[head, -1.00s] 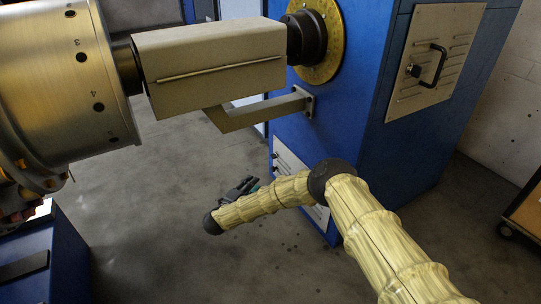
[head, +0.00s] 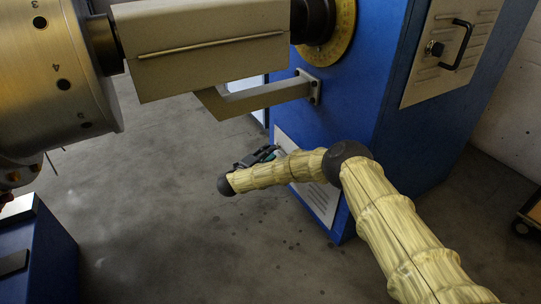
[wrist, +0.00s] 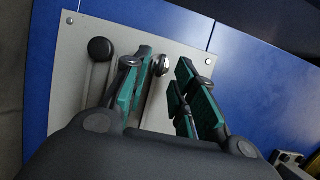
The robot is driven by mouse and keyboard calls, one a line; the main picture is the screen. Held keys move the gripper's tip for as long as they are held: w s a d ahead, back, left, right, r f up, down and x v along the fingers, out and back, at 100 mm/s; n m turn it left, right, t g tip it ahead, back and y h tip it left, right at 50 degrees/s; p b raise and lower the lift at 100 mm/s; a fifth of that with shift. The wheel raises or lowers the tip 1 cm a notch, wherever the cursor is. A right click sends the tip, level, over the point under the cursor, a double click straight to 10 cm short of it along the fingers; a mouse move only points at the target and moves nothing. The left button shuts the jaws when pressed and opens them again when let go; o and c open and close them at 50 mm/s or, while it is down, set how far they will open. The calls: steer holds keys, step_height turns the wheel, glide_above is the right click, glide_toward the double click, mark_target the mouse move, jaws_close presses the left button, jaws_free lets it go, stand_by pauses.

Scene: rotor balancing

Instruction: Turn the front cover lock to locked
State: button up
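In the wrist view a pale cover panel (wrist: 72,75) is fixed with screws to a blue cabinet face. It carries a round silver lock-like part (wrist: 162,66) and a round black knob (wrist: 100,48) at the top of a pale bar. My gripper (wrist: 167,68) is open in front of the panel. The silver part shows between its fingertips, nearer the left one; I cannot tell whether they touch. In the head view my gripper (head: 262,157) is small beside the low vented cover (head: 318,200), and the lock there cannot be made out.
The blue cabinet (head: 355,110) also has a side panel (head: 462,40) with a black handle. A bracket (head: 262,100) and a beige housing (head: 205,45) overhang the floor above my gripper. A large metal rotor (head: 55,85) is at left. Grey floor (head: 170,220) is clear.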

steer(key=shift+b+x, duration=0.45)
steer(key=shift+x, duration=0.75)
jaws_close()
